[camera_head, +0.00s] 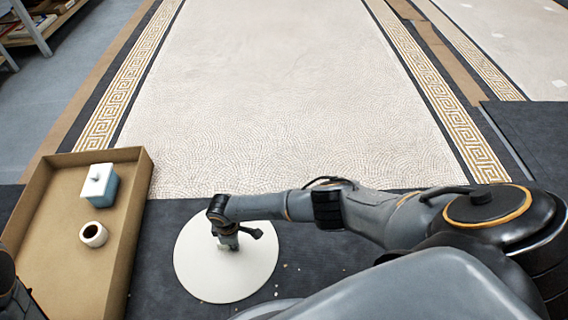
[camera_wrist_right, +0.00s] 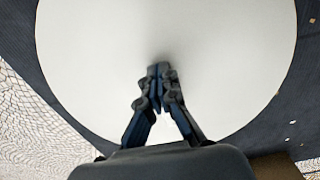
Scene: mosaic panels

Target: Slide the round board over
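The round board (camera_head: 200,270) is a flat, off-white disc lying on the dark floor strip below the mosaic panel. It fills most of the right wrist view (camera_wrist_right: 230,60). My right gripper (camera_head: 228,246) points down over the board's middle and hides a small part of it. In the right wrist view its two fingertips (camera_wrist_right: 158,70) are together with nothing seen between them. A faint shadow lies at the tips; whether they touch the board I cannot tell. A dark part of my left arm shows at the lower left edge; its gripper does not show.
A brown tray (camera_head: 121,235) left of the board holds a blue box with a white lid (camera_head: 100,185) and a small white cup (camera_head: 93,234). The pale mosaic panel (camera_head: 280,90) with gold key borders lies beyond. Small chips (camera_head: 285,266) lie right of the board.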

